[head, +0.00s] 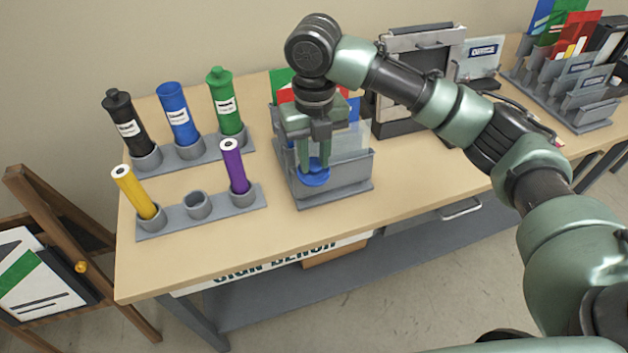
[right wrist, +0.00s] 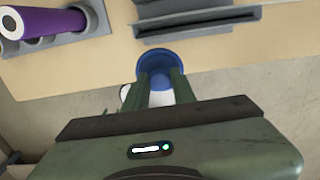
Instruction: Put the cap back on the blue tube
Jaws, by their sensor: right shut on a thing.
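The blue tube (head: 177,114) stands uncapped in the back rack, between a black tube (head: 127,124) and a green tube (head: 225,104) that both wear caps. My right gripper (head: 314,168) is shut on the blue cap (head: 314,177). It holds the cap in front of the grey sorter (head: 340,193), to the right of the blue tube and apart from it. In the right wrist view the blue cap (right wrist: 161,62) sits between the fingertips of my right gripper (right wrist: 160,82). My left gripper is not in view.
The front rack (head: 170,227) holds a yellow tube (head: 138,192) and a purple tube (head: 235,166), with an empty cup (head: 197,205) between them. A laminator-like grey machine (head: 415,70) and file holders stand at the right. A wooden easel (head: 60,250) stands left of the table.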

